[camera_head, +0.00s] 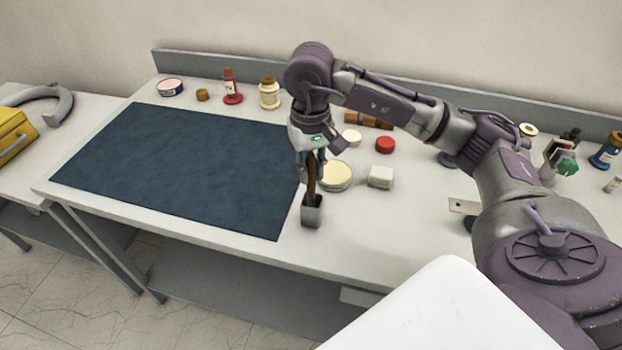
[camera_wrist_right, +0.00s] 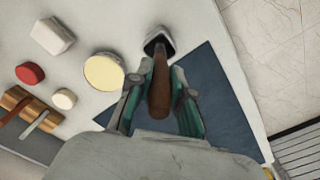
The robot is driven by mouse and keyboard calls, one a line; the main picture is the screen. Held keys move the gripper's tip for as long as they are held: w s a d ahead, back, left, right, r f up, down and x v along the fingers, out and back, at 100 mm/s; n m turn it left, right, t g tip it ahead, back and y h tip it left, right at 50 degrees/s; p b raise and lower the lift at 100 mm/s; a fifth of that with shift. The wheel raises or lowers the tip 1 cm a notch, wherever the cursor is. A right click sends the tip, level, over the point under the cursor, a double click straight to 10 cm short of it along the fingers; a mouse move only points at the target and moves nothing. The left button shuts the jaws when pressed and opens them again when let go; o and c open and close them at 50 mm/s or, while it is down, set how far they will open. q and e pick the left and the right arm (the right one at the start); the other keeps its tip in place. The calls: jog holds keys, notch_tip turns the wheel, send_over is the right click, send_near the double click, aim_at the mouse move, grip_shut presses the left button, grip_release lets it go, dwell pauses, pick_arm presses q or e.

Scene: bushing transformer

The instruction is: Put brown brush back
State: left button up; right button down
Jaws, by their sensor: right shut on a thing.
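The brown brush shows as an upright brown handle (camera_head: 311,180) in the head view, between the fingers of my right gripper (camera_head: 313,165). In the right wrist view the handle (camera_wrist_right: 159,88) runs between the teal-lined fingers of my right gripper (camera_wrist_right: 161,92), which is shut on it. The handle's far end meets a small grey square cup (camera_head: 312,212), at the mat's right edge; the cup also shows in the right wrist view (camera_wrist_right: 158,40). The brush's lower end is hidden there, so I cannot tell how deep it sits. My left gripper is not in view.
A dark blue mat (camera_head: 180,165) covers the table's left part. Close right of the cup are a round cream-topped tin (camera_head: 336,176) and a white block (camera_head: 381,177). A red-lidded jar (camera_head: 385,144) and a brown wooden piece (camera_head: 370,119) are behind. Bottles line the back.

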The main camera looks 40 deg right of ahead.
aim_at(312, 196)
notch_tip(312, 196, down, 2)
jog(key=shift+s+d+f+p, duration=0.1)
jog(key=shift+s+f+p, duration=0.05)
jog(key=shift+f+p, duration=0.15)
jog(key=shift+f, duration=0.65)
jog(key=c, duration=1.1)
grip_release()
jog(key=shift+r, duration=0.1)
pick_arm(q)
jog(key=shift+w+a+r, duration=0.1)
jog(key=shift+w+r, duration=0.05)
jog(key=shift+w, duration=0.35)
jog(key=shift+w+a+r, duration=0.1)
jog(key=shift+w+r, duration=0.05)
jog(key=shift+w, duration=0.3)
pick_arm(e)
jog(key=shift+o, duration=0.2)
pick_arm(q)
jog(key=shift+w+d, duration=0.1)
